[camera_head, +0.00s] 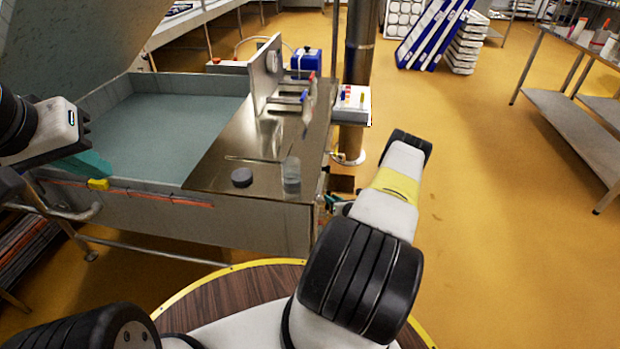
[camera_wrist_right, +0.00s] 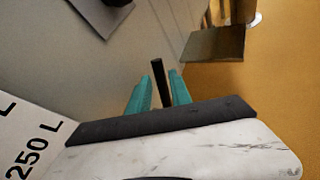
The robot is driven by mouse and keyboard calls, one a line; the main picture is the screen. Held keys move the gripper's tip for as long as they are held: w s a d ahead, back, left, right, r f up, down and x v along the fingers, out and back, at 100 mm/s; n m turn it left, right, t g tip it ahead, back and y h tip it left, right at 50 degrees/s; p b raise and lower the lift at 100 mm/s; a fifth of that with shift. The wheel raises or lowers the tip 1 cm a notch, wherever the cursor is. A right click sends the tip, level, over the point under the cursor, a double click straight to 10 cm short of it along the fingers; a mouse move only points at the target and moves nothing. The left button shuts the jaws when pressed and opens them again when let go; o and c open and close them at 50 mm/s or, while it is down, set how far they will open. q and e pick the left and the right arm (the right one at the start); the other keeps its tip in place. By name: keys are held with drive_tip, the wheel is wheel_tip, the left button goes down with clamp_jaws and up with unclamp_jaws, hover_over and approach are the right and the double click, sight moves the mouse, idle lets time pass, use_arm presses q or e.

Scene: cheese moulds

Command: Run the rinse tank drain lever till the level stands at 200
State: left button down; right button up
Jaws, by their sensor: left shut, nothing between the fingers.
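The rinse tank (camera_head: 165,115) stands at the left in the head view, with grey-blue liquid in it; I cannot read its level there. In the right wrist view a white scale plate (camera_wrist_right: 30,140) shows "250 L"; no level mark is visible. A dark upright bar, seemingly the drain lever (camera_wrist_right: 159,75), stands between the teal fingers of my right gripper (camera_wrist_right: 160,88), with narrow gaps beside it. The right gripper is open around it. In the head view my arm mostly hides this gripper. My left gripper (camera_head: 98,165) is shut and empty at the tank's near left side.
A steel counter (camera_head: 225,160) joins the tank and carries a dark puck (camera_head: 242,177) and a clear cup (camera_head: 291,172). A steel column (camera_head: 359,70) stands behind. A steel shelf table (camera_head: 570,120) is at the right. The yellow floor between is clear.

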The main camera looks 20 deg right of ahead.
drive_tip(key=shift+x, duration=1.8)
drive_tip(key=shift+c, duration=0.3)
clamp_jaws()
